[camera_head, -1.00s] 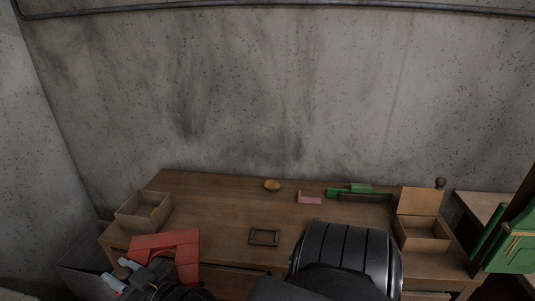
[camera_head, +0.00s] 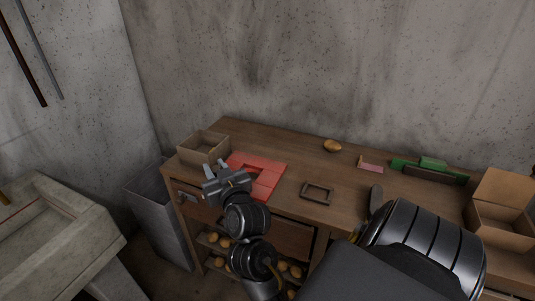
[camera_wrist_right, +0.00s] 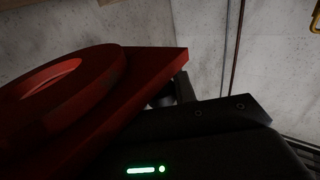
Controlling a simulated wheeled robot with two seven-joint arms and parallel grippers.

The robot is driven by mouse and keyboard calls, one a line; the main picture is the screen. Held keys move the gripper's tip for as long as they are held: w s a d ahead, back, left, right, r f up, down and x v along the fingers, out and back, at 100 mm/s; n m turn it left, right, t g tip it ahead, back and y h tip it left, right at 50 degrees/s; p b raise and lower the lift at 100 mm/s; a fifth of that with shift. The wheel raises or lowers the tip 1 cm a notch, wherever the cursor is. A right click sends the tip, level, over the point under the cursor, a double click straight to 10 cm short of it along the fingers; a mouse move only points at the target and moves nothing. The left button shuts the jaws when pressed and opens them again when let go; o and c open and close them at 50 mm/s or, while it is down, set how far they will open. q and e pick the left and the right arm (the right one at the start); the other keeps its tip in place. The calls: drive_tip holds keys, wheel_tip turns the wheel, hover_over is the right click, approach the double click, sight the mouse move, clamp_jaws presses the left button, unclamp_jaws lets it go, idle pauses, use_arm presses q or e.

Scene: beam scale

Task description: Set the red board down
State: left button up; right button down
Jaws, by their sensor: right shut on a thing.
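The red board (camera_head: 272,163) is a flat piece with a cut-out opening. In the head view it is over the left front part of the wooden table (camera_head: 300,160), near the front edge. I cannot tell whether it touches the table top. My right gripper (camera_head: 217,170) is at the board's left end and is shut on it. In the right wrist view the board (camera_wrist_right: 130,82) fills the left side, its round-edged opening showing, with its near edge at my gripper's fingers. My left gripper is not in view.
An open cardboard box (camera_head: 203,148) stands just behind the gripper. A small dark frame (camera_head: 317,193) lies right of the board. A potato-like object (camera_head: 332,146), a pink piece (camera_head: 372,168), a green tool (camera_head: 430,170) and another open box (camera_head: 500,222) are farther right.

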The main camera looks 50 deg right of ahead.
drive_tip(key=w+d+f, duration=0.2)
drive_tip(key=d+f, duration=0.1)
drive_tip(key=w+d+f, duration=0.3)
drive_tip(key=d, duration=0.1)
drive_tip(key=w+d+f, duration=0.3)
drive_tip(key=shift+d, duration=0.25)
drive_tip(key=shift+w+d+f, duration=0.1)
drive_tip(key=shift+d+f, duration=0.15)
drive_tip(key=shift+f, duration=0.1)
wheel_tip(320, 180, down, 3)
drive_tip(key=shift+p, duration=0.55)
drive_tip(key=shift+f, duration=0.1)
drive_tip(key=shift+f, duration=0.2)
drive_tip(key=c, duration=1.1)
unclamp_jaws()
